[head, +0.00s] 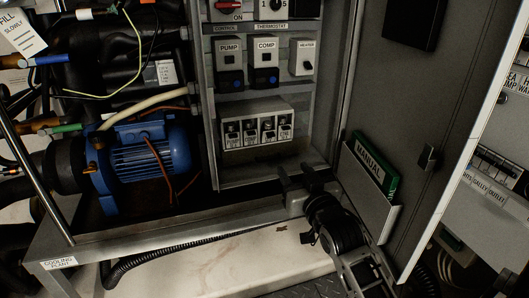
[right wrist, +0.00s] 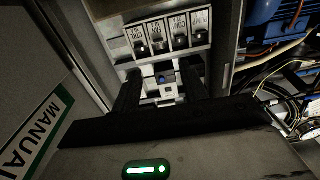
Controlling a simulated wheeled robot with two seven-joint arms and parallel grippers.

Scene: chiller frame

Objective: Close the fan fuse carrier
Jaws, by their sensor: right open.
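The fuse block (head: 257,128) is a pale unit low in the open cabinet, with a row of several white and black carriers. It also shows at the top of the right wrist view (right wrist: 165,38), turned about upside down. My right gripper (head: 296,176) is open and empty, below and to the right of the block at the cabinet's lower edge. Its dark fingers frame a pale part with blue in the wrist view. My left gripper is not in view.
PUMP (head: 230,66) and COMP (head: 264,64) switches sit above the fuse block. A green manual (head: 375,166) stands in a pocket on the open door (head: 398,110) at right. A blue motor (head: 150,160) with loose cables is at left.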

